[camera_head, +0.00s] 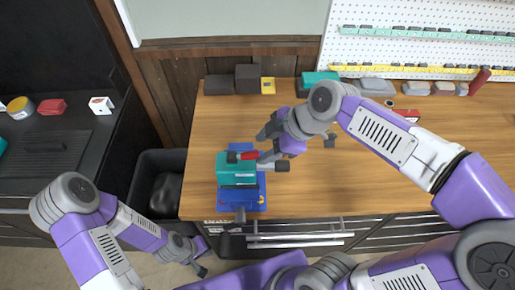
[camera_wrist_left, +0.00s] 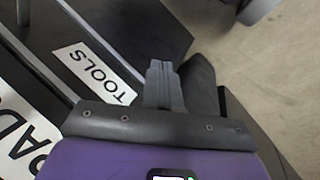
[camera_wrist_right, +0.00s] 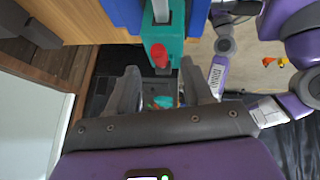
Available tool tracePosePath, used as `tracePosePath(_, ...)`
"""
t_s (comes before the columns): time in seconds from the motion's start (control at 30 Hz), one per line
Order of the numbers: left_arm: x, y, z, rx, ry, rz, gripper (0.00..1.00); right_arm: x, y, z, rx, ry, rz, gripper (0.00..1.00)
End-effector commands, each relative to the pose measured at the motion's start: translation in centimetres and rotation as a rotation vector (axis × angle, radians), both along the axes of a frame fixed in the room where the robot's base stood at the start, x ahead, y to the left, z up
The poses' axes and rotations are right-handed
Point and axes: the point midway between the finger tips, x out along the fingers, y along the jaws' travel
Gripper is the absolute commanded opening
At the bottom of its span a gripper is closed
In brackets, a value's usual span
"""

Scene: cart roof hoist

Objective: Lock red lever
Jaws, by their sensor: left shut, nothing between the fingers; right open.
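The red lever (camera_head: 249,155) lies across the top of a teal and blue fixture (camera_head: 237,172) at the bench's front left. In the right wrist view, the lever's red end (camera_wrist_right: 160,56) is just beyond the fingertips, roughly in line with the gap between them. My right gripper (camera_head: 268,150) is open and close beside the lever, on its right side in the head view; whether a finger touches it I cannot tell. My left gripper (camera_head: 201,269) is low in front of the bench, away from the lever. Its fingers (camera_wrist_left: 163,70) are shut and empty.
The wooden bench top (camera_head: 350,190) is largely clear right of the fixture. Dark blocks (camera_head: 247,78) and small parts line its back edge below a pegboard (camera_head: 420,50). A black bin (camera_head: 150,170) stands left of the bench. Drawer handles (camera_head: 300,240) project from the front.

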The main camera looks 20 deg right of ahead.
Motion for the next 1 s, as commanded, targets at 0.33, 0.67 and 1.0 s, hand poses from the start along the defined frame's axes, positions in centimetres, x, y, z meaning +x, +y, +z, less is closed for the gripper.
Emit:
tracePosePath(0.33, 0.0, 0.0, 0.4, 0.0, 0.0, 0.0, 0.0, -0.9, -1.5, 2.6, -0.001, 0.001, 0.0, 0.51)
tracePosePath(0.67, 0.0, 0.0, 0.4, 0.0, 0.0, 0.0, 0.0, -0.9, -1.5, 2.6, 0.0, 0.001, 0.001, 0.51)
tracePosePath(1.0, 0.0, 0.0, 3.2, 0.0, 0.0, 0.0, 0.0, -0.9, -1.5, 5.4, 0.0, 0.001, 0.001, 0.51)
